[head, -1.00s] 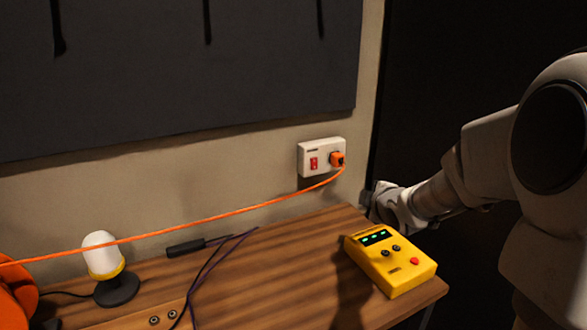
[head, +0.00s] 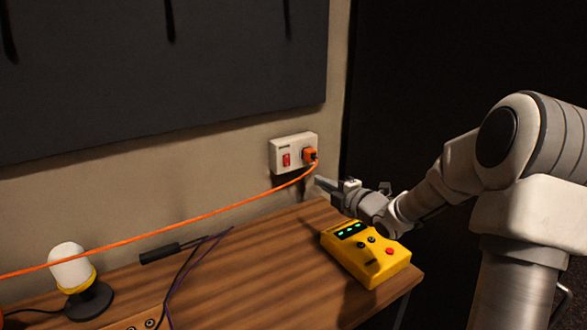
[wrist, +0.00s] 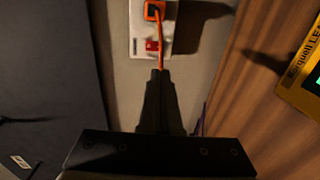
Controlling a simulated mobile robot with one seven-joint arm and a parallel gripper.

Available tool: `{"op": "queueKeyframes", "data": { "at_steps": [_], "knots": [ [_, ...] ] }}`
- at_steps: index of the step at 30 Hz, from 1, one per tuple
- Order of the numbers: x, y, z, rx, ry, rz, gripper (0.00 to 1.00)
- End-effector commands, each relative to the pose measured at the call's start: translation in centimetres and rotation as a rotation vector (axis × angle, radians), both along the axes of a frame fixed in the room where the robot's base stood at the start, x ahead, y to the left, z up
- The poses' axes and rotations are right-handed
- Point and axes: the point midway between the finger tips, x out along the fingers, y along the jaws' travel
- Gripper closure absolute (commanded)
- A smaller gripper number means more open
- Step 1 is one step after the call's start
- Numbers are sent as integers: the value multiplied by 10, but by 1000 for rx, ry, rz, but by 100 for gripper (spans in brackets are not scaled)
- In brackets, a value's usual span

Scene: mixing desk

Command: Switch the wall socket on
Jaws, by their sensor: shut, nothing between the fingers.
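The wall socket (head: 277,148) is a white box on the wall above the back of the desk. Its red switch (head: 286,160) is on the left, and an orange plug (head: 309,155) sits in its right side. In the wrist view the socket (wrist: 137,42) is at the top, with the red switch (wrist: 152,45) just beyond my fingertips. My gripper (head: 318,181) is shut and empty, below and right of the socket in the head view. In the wrist view its closed fingers (wrist: 160,74) point toward the switch, with a gap. I cannot tell the switch's position.
An orange cable (head: 200,215) runs from the plug leftward across the wall and passes by my fingertips in the wrist view. A yellow meter (head: 372,268) stands on the wooden desk (head: 250,270) near the right edge. A white lamp (head: 70,268) stands at left.

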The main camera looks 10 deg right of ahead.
Motion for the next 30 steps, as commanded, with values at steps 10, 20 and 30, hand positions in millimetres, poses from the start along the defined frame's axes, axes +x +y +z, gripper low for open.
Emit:
{"op": "queueKeyframes", "data": {
  "at_steps": [10, 20, 30],
  "knots": [
    [48, 22, -7, 4, -1, 3, 100],
    [105, 44, -14, 4, 1, 1, 100],
    [127, 53, -17, 2, 1, 0, 100]
  ]
}}
